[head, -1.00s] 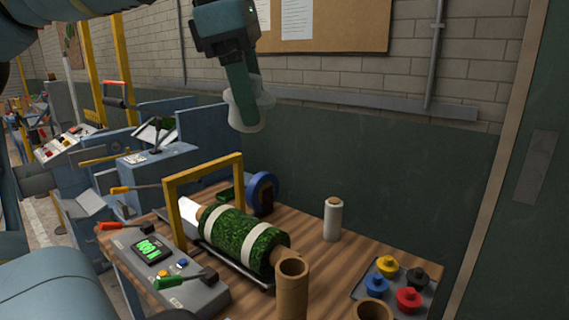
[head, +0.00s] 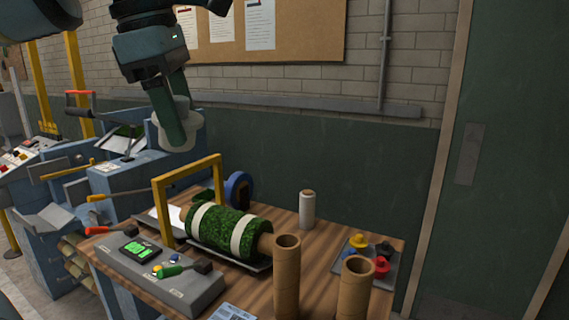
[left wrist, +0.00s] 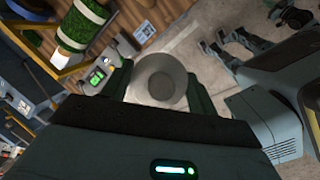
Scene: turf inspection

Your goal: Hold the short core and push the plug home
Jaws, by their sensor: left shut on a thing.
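My left gripper (head: 178,115) hangs above the back left of the wooden bench. It is shut on a pale, round, cup-like piece (head: 190,128), which shows between both fingers in the left wrist view (left wrist: 160,78). Two brown cardboard cores stand upright at the bench's front: one at left (head: 287,280) and one at right (head: 355,290).
A green turf roll (head: 219,229) with white bands lies on the bench beside a yellow frame (head: 158,215). A small white roll (head: 307,208) stands behind. Bare wood lies between roll and tray.

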